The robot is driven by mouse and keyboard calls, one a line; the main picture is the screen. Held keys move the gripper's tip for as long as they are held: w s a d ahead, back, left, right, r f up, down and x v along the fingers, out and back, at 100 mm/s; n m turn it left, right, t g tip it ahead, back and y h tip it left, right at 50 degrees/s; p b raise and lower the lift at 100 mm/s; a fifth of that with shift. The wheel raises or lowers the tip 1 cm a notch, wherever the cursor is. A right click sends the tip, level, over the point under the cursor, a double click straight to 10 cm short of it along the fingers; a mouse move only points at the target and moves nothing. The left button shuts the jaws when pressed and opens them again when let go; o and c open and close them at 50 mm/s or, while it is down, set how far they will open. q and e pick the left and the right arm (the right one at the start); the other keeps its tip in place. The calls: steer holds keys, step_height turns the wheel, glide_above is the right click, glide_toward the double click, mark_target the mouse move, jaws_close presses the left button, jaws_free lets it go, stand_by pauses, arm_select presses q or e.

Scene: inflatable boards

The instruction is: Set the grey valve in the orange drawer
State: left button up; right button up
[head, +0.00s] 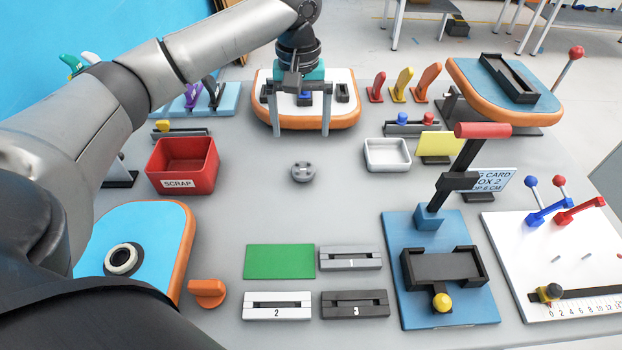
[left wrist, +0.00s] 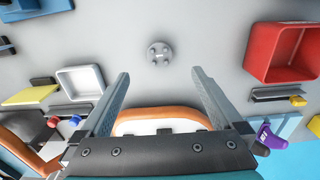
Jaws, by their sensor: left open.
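The grey valve (head: 303,172), a small round disc with several bumps on top, lies flat on the grey table near its middle. It also shows in the left wrist view (left wrist: 159,52), beyond the fingertips. My left gripper (head: 300,132) is open and empty, its fingers pointing down over the front edge of the far white-topped, orange-edged board, apart from the valve. In the left wrist view its two fingers (left wrist: 159,73) are spread wide. I cannot make out an orange drawer in either view. My right gripper is not in view.
A red scrap bin (head: 183,165) stands left of the valve, a white tray (head: 387,155) to its right. A green mat (head: 279,261), slotted blocks and an orange knob (head: 207,292) lie in front. A blue clamp board (head: 450,306) is at right. The table around the valve is clear.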

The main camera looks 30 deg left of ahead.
arm_select(q)
steer(key=b, duration=0.2)
glide_above(303, 173)
steer(key=f, duration=0.7)
steer(key=shift+a, duration=0.25)
steer(key=shift+f, duration=0.5)
steer(key=shift+d+f, duration=0.1)
steer(key=shift+f, duration=0.25)
step_height(303, 173, down, 4)
steer(key=shift+d+r+b, duration=0.1)
steer(key=shift+d+b, duration=0.05)
steer(key=shift+b, duration=0.75)
steer(key=shift+f, duration=0.25)
steer(key=shift+c, duration=0.7)
steer(key=c, duration=1.4)
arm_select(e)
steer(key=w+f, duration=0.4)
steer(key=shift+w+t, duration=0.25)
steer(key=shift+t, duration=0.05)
